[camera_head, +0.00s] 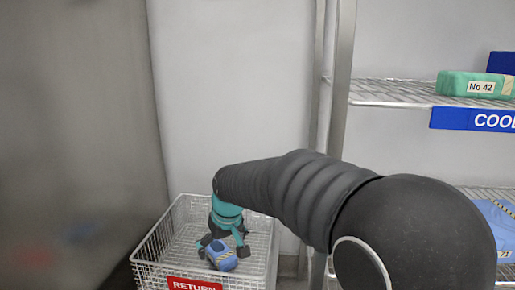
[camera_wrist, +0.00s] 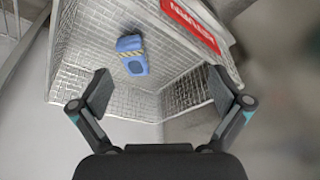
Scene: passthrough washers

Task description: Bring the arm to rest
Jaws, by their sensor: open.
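My arm reaches from the right toward a white wire basket. My gripper (camera_head: 228,250) hangs over the basket in the head view. In the wrist view my gripper (camera_wrist: 160,92) is open, with its two fingers wide apart and nothing between them.
The wire basket (camera_head: 152,250) has a red RETURN label (camera_head: 194,284). A wire shelf rack (camera_head: 390,92) stands at the right, with a green package marked No 42 (camera_head: 475,85) and a blue sign (camera_head: 470,119). A blue package (camera_head: 497,216) lies on the lower shelf. A grey wall is behind.

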